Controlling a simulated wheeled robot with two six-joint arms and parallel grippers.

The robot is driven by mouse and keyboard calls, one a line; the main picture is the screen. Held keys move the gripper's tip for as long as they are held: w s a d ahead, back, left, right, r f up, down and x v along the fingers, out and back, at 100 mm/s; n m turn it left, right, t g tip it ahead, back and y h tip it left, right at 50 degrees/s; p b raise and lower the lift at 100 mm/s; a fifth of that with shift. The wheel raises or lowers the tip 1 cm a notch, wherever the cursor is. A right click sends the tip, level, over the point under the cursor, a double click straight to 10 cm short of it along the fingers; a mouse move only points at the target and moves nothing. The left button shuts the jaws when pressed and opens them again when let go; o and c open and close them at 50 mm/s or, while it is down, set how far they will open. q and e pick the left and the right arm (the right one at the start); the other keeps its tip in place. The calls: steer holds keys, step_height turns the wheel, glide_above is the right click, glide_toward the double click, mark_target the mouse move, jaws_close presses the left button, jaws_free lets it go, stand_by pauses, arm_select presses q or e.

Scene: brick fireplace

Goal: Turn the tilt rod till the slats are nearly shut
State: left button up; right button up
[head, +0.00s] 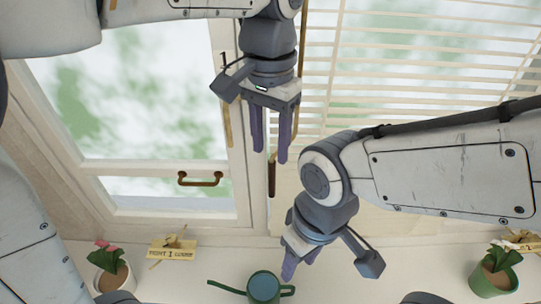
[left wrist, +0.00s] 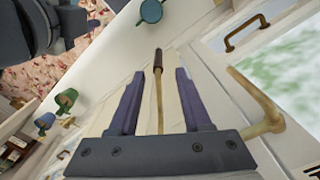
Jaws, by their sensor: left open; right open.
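The blind (head: 415,85) hangs over the right window; its pale slats stand apart, with green and white showing through the gaps. The thin tilt rod (head: 303,35) hangs at the blind's left edge and ends in a dark brown grip (head: 271,180). My left gripper (head: 269,150) is open, fingers pointing down, just above that grip. In the left wrist view the rod (left wrist: 160,108) runs between the two open fingers, with its brown grip (left wrist: 158,60) beyond the tips; contact cannot be told. My right gripper (head: 299,262) is open and empty, low above the sill.
The left window has a brass pull handle (head: 200,179) and a brass latch (head: 228,125) close to my left gripper.

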mark_target(271, 183)
arm_select(q)
step_height(271, 183, down, 10)
steer(key=shift+s+d+r+p, duration=0.1)
steer(key=shift+p, duration=0.65)
jaws_close()
stand_by(1.0)
